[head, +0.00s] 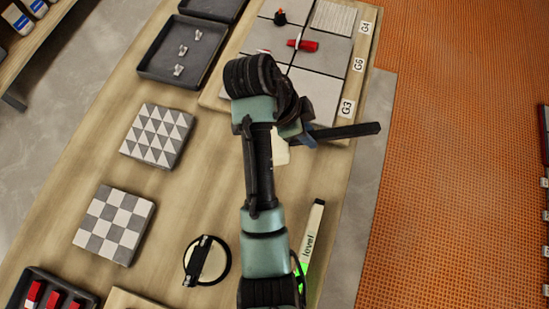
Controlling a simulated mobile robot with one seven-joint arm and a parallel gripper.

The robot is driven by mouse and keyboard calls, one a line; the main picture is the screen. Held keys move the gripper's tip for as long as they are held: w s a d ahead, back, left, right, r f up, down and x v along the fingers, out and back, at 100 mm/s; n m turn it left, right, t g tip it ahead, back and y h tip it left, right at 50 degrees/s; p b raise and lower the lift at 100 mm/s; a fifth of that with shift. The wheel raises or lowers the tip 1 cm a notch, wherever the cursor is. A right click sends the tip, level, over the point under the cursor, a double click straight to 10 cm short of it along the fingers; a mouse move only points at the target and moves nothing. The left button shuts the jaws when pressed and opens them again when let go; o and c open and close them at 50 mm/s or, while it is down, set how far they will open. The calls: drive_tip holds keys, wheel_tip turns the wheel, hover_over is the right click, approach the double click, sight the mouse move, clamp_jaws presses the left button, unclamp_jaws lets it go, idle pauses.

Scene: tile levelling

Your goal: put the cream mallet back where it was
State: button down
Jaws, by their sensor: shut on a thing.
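My gripper (304,130) is at the centre right, over the wooden worktop near the tile board's near edge, partly hidden by my own arm links. It is shut on the cream mallet. A dark handle (350,131) sticks out to the right of the gripper, and a cream part (281,150), which looks like the mallet head, shows just below and left of it. The exact grip point is hidden. I cannot tell whether the mallet touches the worktop.
The tile board (333,139), labelled G3, G6 and G4, carries a red tool (306,46). A spirit level (313,238) and a cream disc with a dark bar (207,261) lie near my arm. Patterned tiles (157,135) (114,224), a clip tray (154,60) and red pieces (53,298) are left.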

drive_tip(key=shift+d+m, duration=0.1)
drive_tip(key=shift+m, duration=0.2)
wheel_tip(320, 180, down, 10)
drive_tip(key=shift+s+r, duration=0.1)
drive_tip(key=shift+r, duration=0.15)
drive_tip(key=c, duration=0.7)
unclamp_jaws()
drive_tip(key=v, duration=1.1)
drive_tip(key=shift+d+p, duration=0.15)
drive_tip(key=shift+p, duration=0.25)
drive_tip(key=shift+a+r+p, duration=0.3)
drive_tip(key=shift+r+p, duration=0.2)
drive_tip(key=shift+p, duration=0.1)
